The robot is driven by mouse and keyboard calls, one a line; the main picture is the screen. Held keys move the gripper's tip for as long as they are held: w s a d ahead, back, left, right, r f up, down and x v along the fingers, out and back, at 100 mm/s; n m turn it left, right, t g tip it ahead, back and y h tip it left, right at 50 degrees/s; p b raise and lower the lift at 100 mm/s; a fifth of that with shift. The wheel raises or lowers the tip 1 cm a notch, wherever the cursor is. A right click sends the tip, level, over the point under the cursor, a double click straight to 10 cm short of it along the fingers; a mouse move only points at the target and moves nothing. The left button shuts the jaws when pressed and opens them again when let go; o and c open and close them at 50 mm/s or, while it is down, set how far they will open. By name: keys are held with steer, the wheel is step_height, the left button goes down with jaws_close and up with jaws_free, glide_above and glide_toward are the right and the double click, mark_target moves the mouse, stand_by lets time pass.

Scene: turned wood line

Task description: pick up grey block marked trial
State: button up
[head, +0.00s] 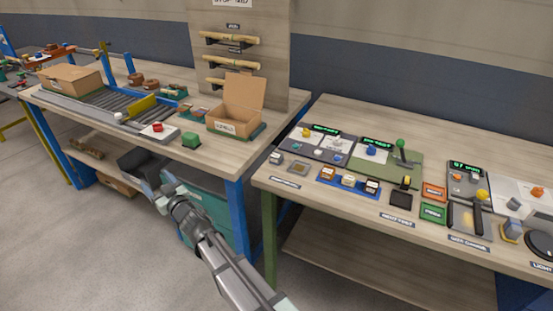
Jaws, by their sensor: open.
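A small grey block (276,157) with a pale top stands near the left front corner of the right bench. Two more pale-topped blocks, one in the middle (348,180) and one at the right (372,186), stand in a row with an orange-topped block (328,173). Their markings are too small to read, so I cannot tell which one says trial. My gripper (163,189) is open, with nothing seen in it. It appears in front of the left bench, left of and apart from these blocks.
The left bench carries a roller tray (105,100), an open cardboard box (235,120) and a green block (191,140). A teal bin (205,207) is below. The right bench (300,190) holds several small stations. A gap separates the benches.

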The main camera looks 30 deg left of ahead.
steer(key=s+a+r+n+g+y, duration=0.1)
steer(key=s+a+r, duration=0.15)
steer(key=r, duration=0.45)
steer(key=s+a+r+g+y, duration=0.15)
steer(key=a+r, duration=0.25)
steer(key=r, duration=0.4)
steer(key=w+d+f+m+t+h, duration=0.1)
steer(key=w+d+t+h, duration=0.2)
steer(key=w, duration=0.6)
steer(key=w+d+m+t+h, duration=0.2)
steer(key=w+t+h, duration=0.1)
steer(key=w, duration=0.6)
steer(key=n+g+h, duration=0.5)
steer(key=g+h, duration=0.4)
steer(key=h, duration=0.1)
glide_toward(277, 154)
steer(key=shift+h, duration=0.25)
steer(key=x, duration=0.8)
steer(key=shift+s+a+f, duration=0.15)
steer(key=shift+a+f, duration=0.1)
steer(key=shift+a, duration=0.1)
